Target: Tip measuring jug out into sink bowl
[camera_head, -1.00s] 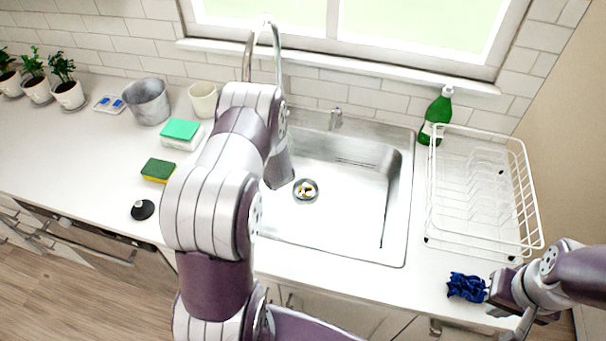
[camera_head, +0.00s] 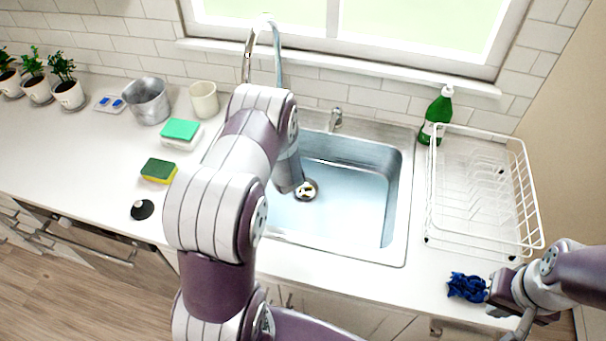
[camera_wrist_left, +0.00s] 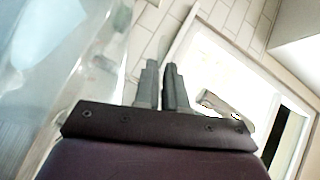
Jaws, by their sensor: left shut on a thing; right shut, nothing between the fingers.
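The sink bowl (camera_head: 335,226) is a steel basin right of my left arm in the head view, now with a blue tint inside. A round drain (camera_head: 307,190) with small pale and yellow bits lies in it. My left arm reaches over the sink's left part and hides its gripper in the head view. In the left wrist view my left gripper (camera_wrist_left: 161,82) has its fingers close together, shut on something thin. I cannot make out the measuring jug clearly; a pale translucent area fills that view's left side. My right gripper (camera_head: 490,297) is shut and empty beside a blue cloth (camera_head: 466,287).
A white dish rack (camera_head: 484,200) and a green bottle (camera_head: 437,115) stand right of the sink. The tap (camera_head: 278,65) rises behind my left arm. Left are sponges (camera_head: 158,171), a cup (camera_head: 203,99), a metal pot (camera_head: 148,102) and potted plants (camera_head: 67,82). The left counter's front is mostly clear.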

